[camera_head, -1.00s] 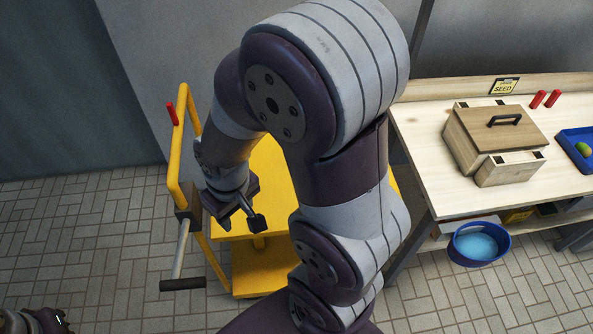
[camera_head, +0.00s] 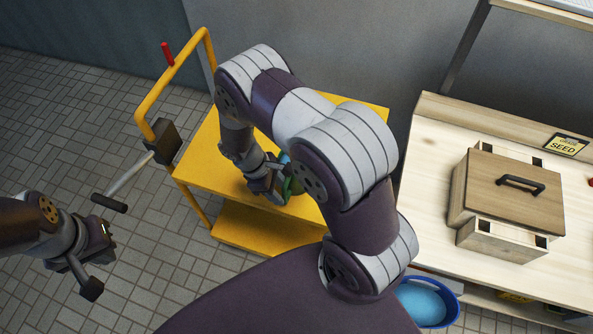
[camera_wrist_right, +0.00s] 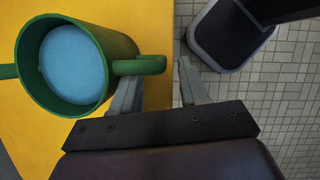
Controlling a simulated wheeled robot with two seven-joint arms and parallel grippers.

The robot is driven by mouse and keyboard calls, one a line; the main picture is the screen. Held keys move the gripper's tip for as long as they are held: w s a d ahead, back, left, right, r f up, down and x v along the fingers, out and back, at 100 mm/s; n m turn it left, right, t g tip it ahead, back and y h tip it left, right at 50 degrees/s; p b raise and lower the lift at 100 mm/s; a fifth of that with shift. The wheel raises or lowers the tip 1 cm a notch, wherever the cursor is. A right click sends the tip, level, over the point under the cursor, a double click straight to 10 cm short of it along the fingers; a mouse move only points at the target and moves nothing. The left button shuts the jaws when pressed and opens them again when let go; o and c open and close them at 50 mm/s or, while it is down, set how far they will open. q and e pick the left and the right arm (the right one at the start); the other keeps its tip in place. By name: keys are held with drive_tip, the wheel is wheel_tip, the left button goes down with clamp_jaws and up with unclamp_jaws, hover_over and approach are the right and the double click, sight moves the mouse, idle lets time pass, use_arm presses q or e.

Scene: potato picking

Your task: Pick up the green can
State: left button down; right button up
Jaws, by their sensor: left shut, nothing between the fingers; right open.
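The green can (camera_head: 293,186) stands on the yellow cart, mostly hidden behind my right arm in the head view. In the right wrist view the can (camera_wrist_right: 106,38) is open-topped, with blue inside and a green handle (camera_wrist_right: 140,66) sticking out to the right. My right gripper (camera_head: 270,188) is beside the can. In the wrist view its open fingers (camera_wrist_right: 165,85) are at the handle; the handle's end overlaps the left finger, and whether it lies between the fingers is unclear. My left gripper (camera_head: 92,272) is shut and empty at the lower left, over the floor.
The yellow cart (camera_head: 205,160) has a raised handle rail with a red grip (camera_head: 167,53) and a crank lever (camera_head: 125,185) on its left. A wooden bench (camera_head: 430,150) at right bears a lidded wooden box (camera_head: 490,195). A blue tub (camera_head: 440,312) is below it.

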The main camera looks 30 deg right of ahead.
wheel_tip(320, 180, down, 3)
drive_tip(key=shift+a+r, duration=0.1)
drive_tip(key=shift+s+d, duration=0.1)
drive_tip(key=shift+d, duration=0.15)
drive_tip(key=shift+s, duration=0.1)
drive_tip(key=c, duration=0.5)
clamp_jaws()
use_arm(q)
drive_tip(key=shift+w+a+r, duration=0.3)
drive_tip(key=shift+a, duration=0.25)
use_arm(e)
drive_tip(key=shift+a, duration=0.1)
use_arm(q)
drive_tip(key=shift+d, duration=0.1)
use_arm(e)
drive_tip(key=shift+r, duration=0.1)
